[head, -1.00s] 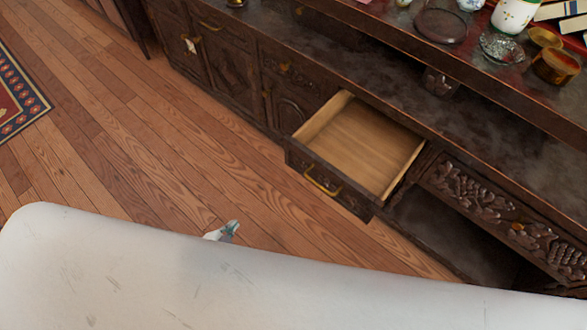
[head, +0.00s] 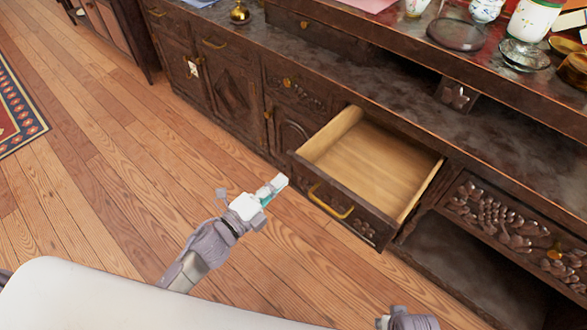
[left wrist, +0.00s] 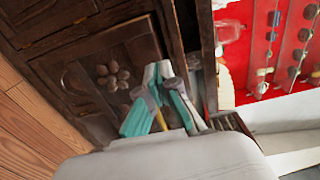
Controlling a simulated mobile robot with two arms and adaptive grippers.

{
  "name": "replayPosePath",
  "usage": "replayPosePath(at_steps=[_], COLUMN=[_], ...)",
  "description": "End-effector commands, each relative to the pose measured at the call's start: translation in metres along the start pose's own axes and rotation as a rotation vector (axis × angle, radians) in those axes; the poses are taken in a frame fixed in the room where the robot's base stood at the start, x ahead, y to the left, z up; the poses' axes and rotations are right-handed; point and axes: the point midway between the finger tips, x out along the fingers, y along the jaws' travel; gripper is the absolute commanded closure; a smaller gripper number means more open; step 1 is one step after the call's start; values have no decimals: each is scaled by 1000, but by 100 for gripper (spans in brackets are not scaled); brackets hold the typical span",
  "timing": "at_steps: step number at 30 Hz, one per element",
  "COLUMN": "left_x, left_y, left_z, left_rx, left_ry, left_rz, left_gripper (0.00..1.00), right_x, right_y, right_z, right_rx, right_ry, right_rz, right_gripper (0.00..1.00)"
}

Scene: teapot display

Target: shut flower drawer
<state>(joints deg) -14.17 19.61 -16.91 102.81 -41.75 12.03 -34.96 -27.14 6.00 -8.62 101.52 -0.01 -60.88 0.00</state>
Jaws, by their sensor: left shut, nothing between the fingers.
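The drawer (head: 372,222) is a dark wooden one with a carved front and a brass handle (head: 328,205). It stands pulled well out of the cabinet, and its pale inside is empty. My left gripper (head: 277,186) is shut and empty, in front and to the left of the drawer front, apart from the handle in the head view. The left wrist view shows its teal-padded fingers (left wrist: 158,100) before a dark carved panel (left wrist: 112,78), with a brass-coloured piece between them. I cannot tell whether they touch it. Only a grey piece of my right arm shows at the bottom edge.
The long dark cabinet (head: 235,95) has closed doors left of the drawer and an open bay (head: 460,265) with a carved panel to the right. Cups and glass dishes (head: 525,55) stand on its upper shelf. The wooden floor (head: 110,160) before it is clear.

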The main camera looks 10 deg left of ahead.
Motion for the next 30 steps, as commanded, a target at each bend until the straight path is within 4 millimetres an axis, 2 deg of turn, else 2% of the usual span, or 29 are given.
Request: replayPosePath(at_steps=[3,10,25,30], left_x=[25,52,57,62], left_y=[-1,0,1,0], left_z=[0,0,1,14], left_rx=[0,-2,-2,1], left_ry=[0,-1,-1,-2], left_rz=[-3,0,1,0], left_gripper=[100,100,100,100], right_x=[-1,-3,-5,-5], right_y=[0,0,-1,-3], right_z=[-1,-3,-2,-1], right_rx=[0,0,1,2], right_ry=[2,2,2,-1], right_rz=[0,0,-1,-5], right_gripper=[66,66,66,66])
